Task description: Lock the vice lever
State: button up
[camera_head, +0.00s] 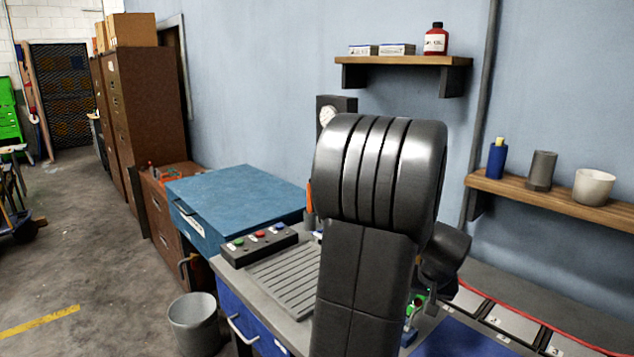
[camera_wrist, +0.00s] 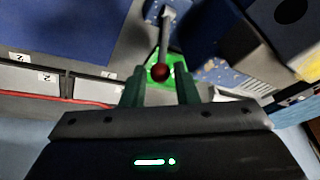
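In the wrist view, the vice lever (camera_wrist: 166,38) is a grey rod ending in a dark red ball knob (camera_wrist: 160,72). My gripper (camera_wrist: 160,84) is open, its two dark green fingers standing apart on either side of the knob. The knob lies between or just beyond the fingertips; I cannot tell its depth, and no contact shows. A bright green surface lies behind the knob, beside speckled blue parts. In the head view, my arm covers most of the vice area, and the lever cannot be made out.
In the head view, a bench (camera_head: 297,329) carries a button box (camera_head: 259,245) and a ribbed grey plate (camera_head: 287,279). A blue chest (camera_head: 238,200) stands behind it. A wall shelf (camera_head: 555,200) holds a blue bottle and cups. A grey bin (camera_head: 195,325) stands on the floor.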

jog(key=b+x, duration=0.1)
jog(key=x, duration=0.1)
jog(key=shift+w+f, duration=0.1)
jog(key=shift+f, duration=0.3)
jog(key=shift+s+a+r+t+h+b, duration=0.4)
jog(key=shift+t+b, duration=0.1)
jog(key=shift+b, duration=0.35)
jog(key=shift+w+d, duration=0.1)
jog(key=shift+r, duration=0.1)
